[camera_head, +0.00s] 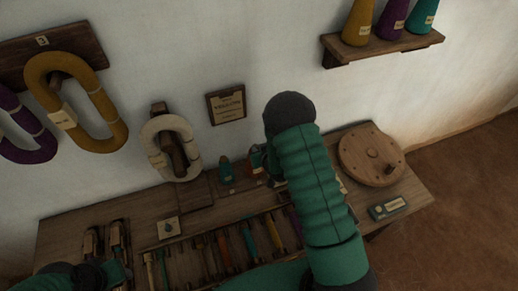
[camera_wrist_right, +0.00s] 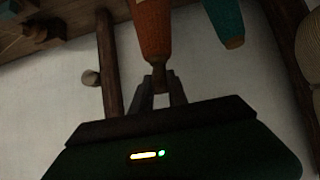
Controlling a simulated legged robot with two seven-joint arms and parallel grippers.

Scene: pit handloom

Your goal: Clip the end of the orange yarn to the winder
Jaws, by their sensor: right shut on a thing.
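The winder (camera_head: 371,156) is a round wooden disc with a knob, at the right end of the wooden table. An orange yarn cone (camera_head: 257,160) stands at the back of the table, partly hidden by my right arm. My right gripper (camera_wrist_right: 161,92) is shut on the narrow brown end of the orange yarn cone (camera_wrist_right: 153,35) in the right wrist view. My forearm mostly hides this gripper in the head view. No loose yarn end can be made out. My left gripper (camera_head: 93,274) is dark at the lower left; its jaws are unclear.
A teal cone (camera_head: 226,170) stands left of the orange one. A tray (camera_head: 185,226) of several coloured bobbins lies in front. A small teal-labelled box (camera_head: 389,208) sits below the winder. Yarn hanks (camera_head: 172,147) hang on the wall; a shelf (camera_head: 383,47) holds cones.

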